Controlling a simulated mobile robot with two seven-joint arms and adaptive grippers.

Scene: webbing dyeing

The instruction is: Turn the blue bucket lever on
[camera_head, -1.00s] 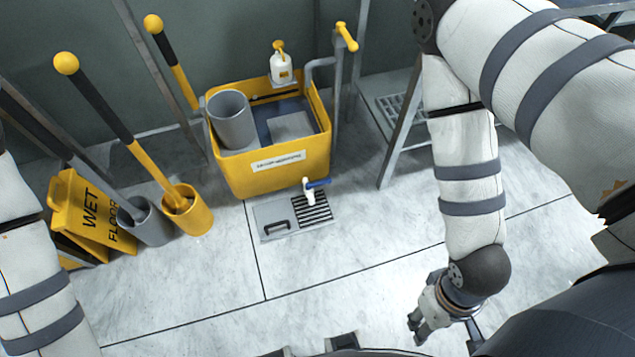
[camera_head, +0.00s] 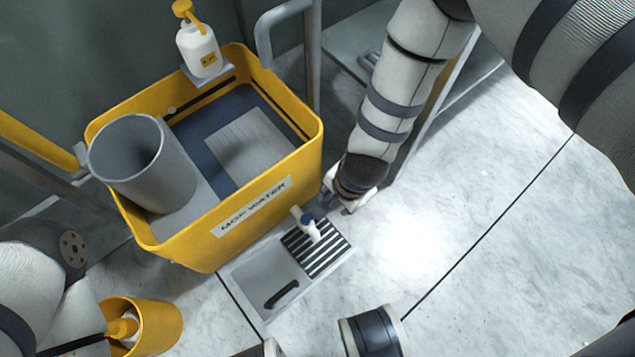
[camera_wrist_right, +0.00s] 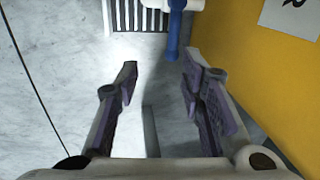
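A yellow bucket (camera_head: 215,255) labelled "MOP WATER" stands at the left of the head view. A white tap (camera_head: 313,233) with a blue lever (camera_head: 307,219) sticks out low on its front, above a striped drain grate. In the right wrist view the blue lever (camera_wrist_right: 173,45) points from the white tap (camera_wrist_right: 177,4) toward my fingers. My right gripper (camera_wrist_right: 158,75) is open and empty there, the lever's tip just beyond the fingertips. In the head view my right gripper (camera_head: 343,203) is right of the tap. My left gripper is out of view.
A grey cylinder (camera_head: 150,180) and a white dispenser bottle (camera_head: 198,50) are at the bucket. The grey drain tray (camera_head: 262,275) lies before it. A yellow holder (camera_head: 160,325) stands lower left. The floor (camera_head: 440,230) at right is clear.

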